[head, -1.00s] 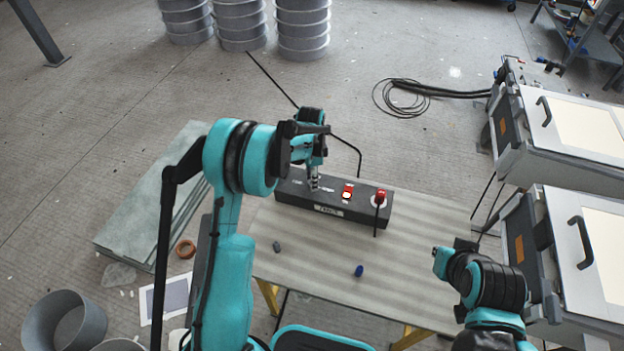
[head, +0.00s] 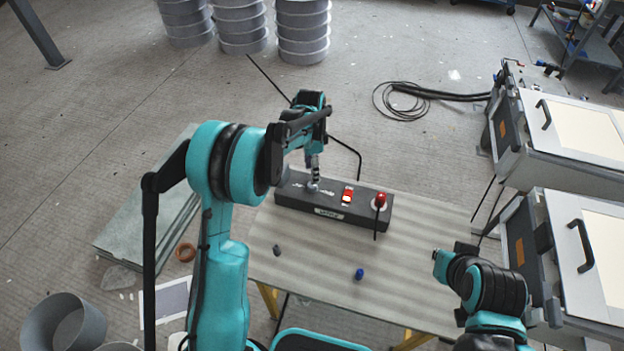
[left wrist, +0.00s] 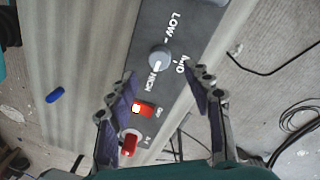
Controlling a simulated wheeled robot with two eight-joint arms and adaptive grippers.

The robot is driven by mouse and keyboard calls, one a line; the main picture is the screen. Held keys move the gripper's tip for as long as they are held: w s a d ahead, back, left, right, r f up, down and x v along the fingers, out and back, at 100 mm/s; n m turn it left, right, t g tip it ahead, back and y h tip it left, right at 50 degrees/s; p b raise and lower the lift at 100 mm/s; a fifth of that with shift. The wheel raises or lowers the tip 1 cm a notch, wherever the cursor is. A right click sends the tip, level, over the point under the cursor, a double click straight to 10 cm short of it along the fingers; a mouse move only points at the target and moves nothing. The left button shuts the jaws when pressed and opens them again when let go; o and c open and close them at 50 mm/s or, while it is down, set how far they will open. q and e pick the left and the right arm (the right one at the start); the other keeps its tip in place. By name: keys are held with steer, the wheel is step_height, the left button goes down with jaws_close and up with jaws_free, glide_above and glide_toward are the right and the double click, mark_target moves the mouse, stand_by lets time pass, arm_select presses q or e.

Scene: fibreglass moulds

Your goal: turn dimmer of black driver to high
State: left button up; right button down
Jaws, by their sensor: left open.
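The black driver (head: 336,205) is a long dark box on the table. Its grey dimmer knob (left wrist: 159,58) shows in the left wrist view, among the labels LOW, MID and HIGH. A pale mark on the knob faces the HIGH label, but it is too small to read its exact setting. My left gripper (head: 314,172) is above the driver's left part, and its fingers (left wrist: 165,82) are open and empty either side of the knob's line, apart from it in that view. My right gripper (head: 455,252) is at the table's right side; its fingers are unclear.
A lit red switch (head: 347,195) and a red-topped lever (head: 381,200) are right of the knob on the driver. A blue piece (head: 359,274) and a dark piece (head: 277,250) lie on the table (head: 420,230). White-lidded units (head: 560,125) stand at the right.

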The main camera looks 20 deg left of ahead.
arm_select(q)
step_height(320, 180, up, 6)
steer(key=shift+w+a+f, duration=0.1)
steer(key=shift+w, duration=0.05)
stand_by(0.5)
steer(key=s+r+n+t, duration=0.4)
steer(key=s+r+n, duration=0.2)
steer(key=s+r, duration=0.6)
steer(key=s+f+n+t, duration=0.2)
steer(key=s+n, duration=0.1)
steer(key=s, duration=0.4)
steer(key=s+f+n+t, duration=0.1)
steer(key=s+f+n, duration=0.1)
steer(key=s, duration=0.5)
steer(key=shift+s+f+n+t, duration=0.25)
steer(key=shift+f+n+t, duration=0.1)
steer(key=shift+n+t, duration=0.05)
